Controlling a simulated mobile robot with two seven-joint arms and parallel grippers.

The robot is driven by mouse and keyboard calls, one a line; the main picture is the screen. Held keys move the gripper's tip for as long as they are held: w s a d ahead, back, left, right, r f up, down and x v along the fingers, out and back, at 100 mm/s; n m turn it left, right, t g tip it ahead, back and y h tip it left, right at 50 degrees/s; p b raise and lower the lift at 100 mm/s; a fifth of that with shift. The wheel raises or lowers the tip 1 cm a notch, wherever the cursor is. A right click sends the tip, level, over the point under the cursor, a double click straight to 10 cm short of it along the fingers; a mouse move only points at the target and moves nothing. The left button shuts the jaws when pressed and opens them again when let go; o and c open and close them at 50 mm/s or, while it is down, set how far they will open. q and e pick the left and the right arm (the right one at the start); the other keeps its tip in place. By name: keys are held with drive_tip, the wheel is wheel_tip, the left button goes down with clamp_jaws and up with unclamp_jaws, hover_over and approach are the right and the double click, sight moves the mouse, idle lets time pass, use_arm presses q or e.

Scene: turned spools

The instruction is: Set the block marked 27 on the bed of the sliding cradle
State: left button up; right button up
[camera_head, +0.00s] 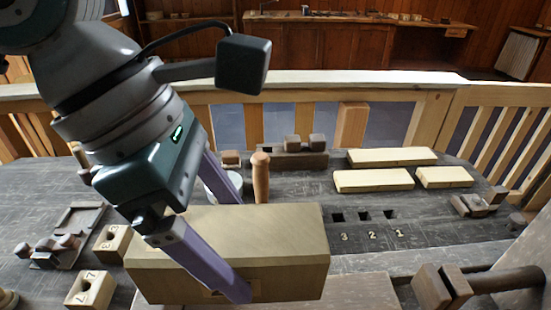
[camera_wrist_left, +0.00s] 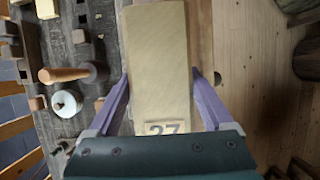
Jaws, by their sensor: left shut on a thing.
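The block marked 27 (camera_head: 270,230) is a long pale wooden block at the front of the bench. Its printed 27 shows in the left wrist view (camera_wrist_left: 165,128). My left gripper (camera_head: 234,246) is shut across the block, one purple finger on its near face and the other mostly hidden behind it. I cannot tell from the frames whether the block touches the bench. Dark wooden jaw-like parts with a round bar (camera_head: 450,287) stand at the lower right. I cannot tell which fitting is the sliding cradle. My right gripper is not in view.
Small numbered blocks (camera_head: 90,288) lie at the left. Behind the held block stand a wooden handle (camera_head: 261,178) and a pale round item (camera_head: 222,186). Several pale slabs (camera_head: 374,181) lie at the back right, near numbered square holes (camera_head: 364,215). A rail (camera_head: 400,95) runs behind.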

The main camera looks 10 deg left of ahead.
use_arm(q)
drive_tip(key=shift+f+b, duration=1.75)
drive_tip(key=shift+f, duration=1.05)
wheel_tip(320, 180, down, 6)
drive_tip(key=b, duration=0.5)
drive_tip(key=shift+r, duration=0.25)
drive_tip(key=shift+b, duration=0.35)
drive_tip(key=o, duration=1.5)
drive_tip(key=shift+r+p, duration=2.9)
drive_tip(key=shift+r, duration=1.1)
